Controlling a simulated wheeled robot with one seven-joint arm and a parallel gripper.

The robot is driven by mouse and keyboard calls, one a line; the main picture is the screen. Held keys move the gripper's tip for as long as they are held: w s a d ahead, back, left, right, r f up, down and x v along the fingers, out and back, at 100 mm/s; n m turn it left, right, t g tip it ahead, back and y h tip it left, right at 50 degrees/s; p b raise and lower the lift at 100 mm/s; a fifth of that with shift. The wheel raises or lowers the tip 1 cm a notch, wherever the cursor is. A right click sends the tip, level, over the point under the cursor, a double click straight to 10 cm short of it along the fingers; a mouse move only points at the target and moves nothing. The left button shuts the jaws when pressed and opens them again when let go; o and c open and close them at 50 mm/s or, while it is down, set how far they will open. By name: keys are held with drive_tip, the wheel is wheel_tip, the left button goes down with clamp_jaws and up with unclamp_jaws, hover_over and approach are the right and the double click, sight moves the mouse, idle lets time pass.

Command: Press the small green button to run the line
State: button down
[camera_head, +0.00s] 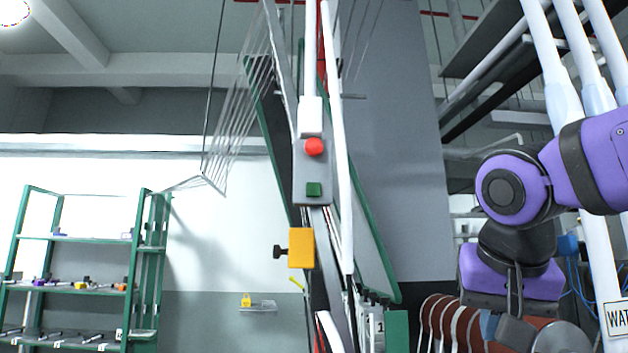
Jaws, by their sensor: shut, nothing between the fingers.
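My gripper (515,325) hangs at the lower right, pointing down below my purple and black arm. It is well to the right of the box and lower than it, and touches neither button. Its fingers are shut with nothing visible between them, and their tips lie near the bottom edge of the picture.
A yellow box with a black knob (301,248) is mounted below the control box. Thick white pipes (597,240) rise at the far right, behind my arm. Reddish-brown rolls (440,320) stand behind my gripper. A green shelf rack (75,290) with small items is at the left.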

drive_tip(key=w+a+r+m+t, duration=0.2)
drive_tip(key=w+a+r+m, duration=0.2)
drive_tip(key=a+r, duration=0.6)
drive_tip(key=w+a+r+m+t+y, duration=0.1)
drive_tip(key=w+a+r+m+t, duration=0.2)
drive_tip(key=a+r+m, duration=0.6)
drive_tip(key=shift+w+a+r, duration=0.4)
drive_tip(key=shift+a+r, duration=0.2)
drive_tip(key=shift+r, duration=4.1)
approach(313, 187)
wheel_tip(313, 187, down, 4)
drive_tip(key=w, duration=0.5)
drive_tip(key=shift+w+r, duration=0.1)
drive_tip(key=shift+w, duration=0.45)
